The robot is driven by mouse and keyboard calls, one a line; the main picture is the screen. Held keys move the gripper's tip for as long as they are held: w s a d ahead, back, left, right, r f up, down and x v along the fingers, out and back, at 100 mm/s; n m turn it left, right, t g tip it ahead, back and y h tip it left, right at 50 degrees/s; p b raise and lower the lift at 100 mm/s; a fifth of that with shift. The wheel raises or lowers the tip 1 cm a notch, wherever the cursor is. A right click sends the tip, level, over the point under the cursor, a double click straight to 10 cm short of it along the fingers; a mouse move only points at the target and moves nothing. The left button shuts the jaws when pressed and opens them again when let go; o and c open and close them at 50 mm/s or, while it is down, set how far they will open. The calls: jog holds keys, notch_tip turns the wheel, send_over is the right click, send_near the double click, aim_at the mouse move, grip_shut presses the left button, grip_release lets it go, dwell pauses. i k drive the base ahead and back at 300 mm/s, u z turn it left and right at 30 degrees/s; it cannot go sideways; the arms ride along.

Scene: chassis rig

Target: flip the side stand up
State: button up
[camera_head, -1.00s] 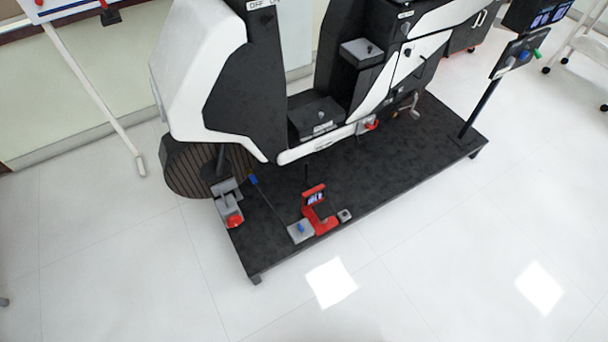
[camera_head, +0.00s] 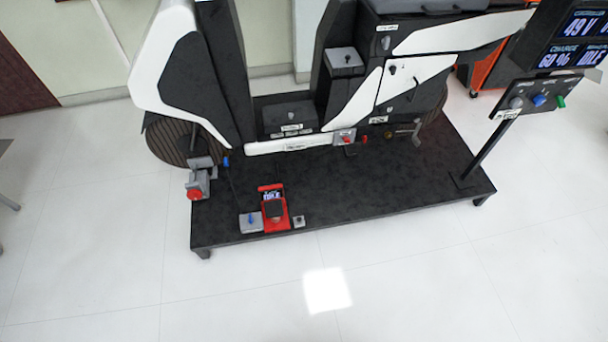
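A black and white scooter-like rig (camera_head: 410,88) stands on a low black platform (camera_head: 350,200) in the head view. Under its body, at the lower middle, is a small grey and red part (camera_head: 345,137). To its right is a thin metal lever with a brass-coloured piece (camera_head: 402,133), low by the rear wheel. I cannot tell for certain which of these is the side stand, or its angle. My gripper is not in view.
A red device (camera_head: 273,207) and a grey box with a blue knob (camera_head: 251,221) sit at the platform's front edge. A grey and red clamp-like part (camera_head: 198,182) is at its left end. A control panel (camera_head: 538,96) stands on a post at right. The front floor (camera_head: 400,290) is clear.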

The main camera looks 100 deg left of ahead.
aim_at(277, 175)
jog(key=u, duration=0.05)
jog(key=i, duration=0.15)
jog(key=u, duration=3.65)
jog(key=i, duration=1)
jog(key=z, duration=0.7)
jog(key=k, duration=0.5)
jog(key=u, duration=0.65)
